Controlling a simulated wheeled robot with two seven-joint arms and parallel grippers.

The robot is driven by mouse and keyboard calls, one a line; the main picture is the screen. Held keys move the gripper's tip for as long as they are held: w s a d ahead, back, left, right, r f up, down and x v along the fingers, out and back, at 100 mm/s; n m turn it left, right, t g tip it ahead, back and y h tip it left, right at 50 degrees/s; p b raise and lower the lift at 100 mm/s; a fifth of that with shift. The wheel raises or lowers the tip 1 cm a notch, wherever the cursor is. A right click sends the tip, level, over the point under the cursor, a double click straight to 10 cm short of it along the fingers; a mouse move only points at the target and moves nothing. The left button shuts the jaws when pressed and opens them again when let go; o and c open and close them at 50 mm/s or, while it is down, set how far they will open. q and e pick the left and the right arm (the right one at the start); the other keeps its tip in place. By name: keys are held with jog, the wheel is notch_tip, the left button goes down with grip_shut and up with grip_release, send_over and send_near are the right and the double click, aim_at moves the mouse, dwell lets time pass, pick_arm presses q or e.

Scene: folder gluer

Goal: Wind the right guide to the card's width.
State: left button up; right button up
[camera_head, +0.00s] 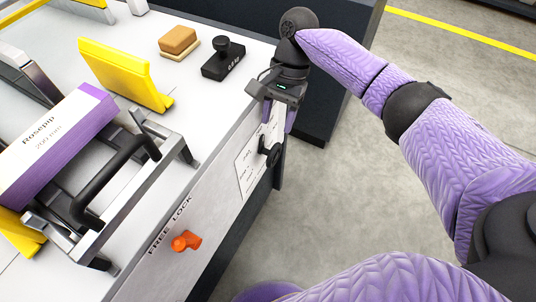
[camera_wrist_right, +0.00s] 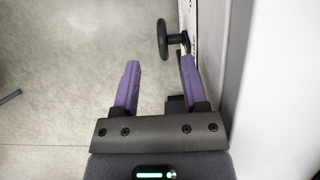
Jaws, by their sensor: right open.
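A black hand crank or knob (camera_head: 270,155) stands out from the machine's front face, beside a white label. In the right wrist view the knob (camera_wrist_right: 163,38) sits just beyond my fingertips, roughly in line with the gap between them. My right gripper (camera_head: 277,126) points down above it, open and empty, its purple fingers (camera_wrist_right: 160,66) apart from the knob. A yellow upright guide plate (camera_head: 125,72) stands on the machine top, and another yellow piece (camera_head: 18,235) shows at lower left. A purple and white card box (camera_head: 52,140), marked Rosepip 200 mm, lies between them. My left gripper is out of view.
An orange lever (camera_head: 186,241) under the words FREE LOCK sticks out of the front face. A black-handled metal frame (camera_head: 120,185) stands near the front edge. A black gauge block (camera_head: 223,58) and a tan block (camera_head: 179,42) lie on top. Floor to the right is clear.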

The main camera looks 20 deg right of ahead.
aim_at(272, 150)
notch_tip(272, 150, down, 6)
jog(key=b, duration=0.2)
jog(key=shift+s+a+b, duration=0.1)
jog(key=shift+a+b, duration=0.05)
jog(key=shift+b, duration=0.25)
jog(key=b+x, duration=0.2)
jog(key=x, duration=0.4)
jog(key=shift+b, duration=0.4)
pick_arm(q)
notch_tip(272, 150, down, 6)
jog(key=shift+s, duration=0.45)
pick_arm(e)
jog(key=shift+s+a, duration=0.1)
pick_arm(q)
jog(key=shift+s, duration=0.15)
pick_arm(e)
jog(key=shift+r, duration=0.1)
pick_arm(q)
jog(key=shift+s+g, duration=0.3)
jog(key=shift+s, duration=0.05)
pick_arm(e)
grip_shut()
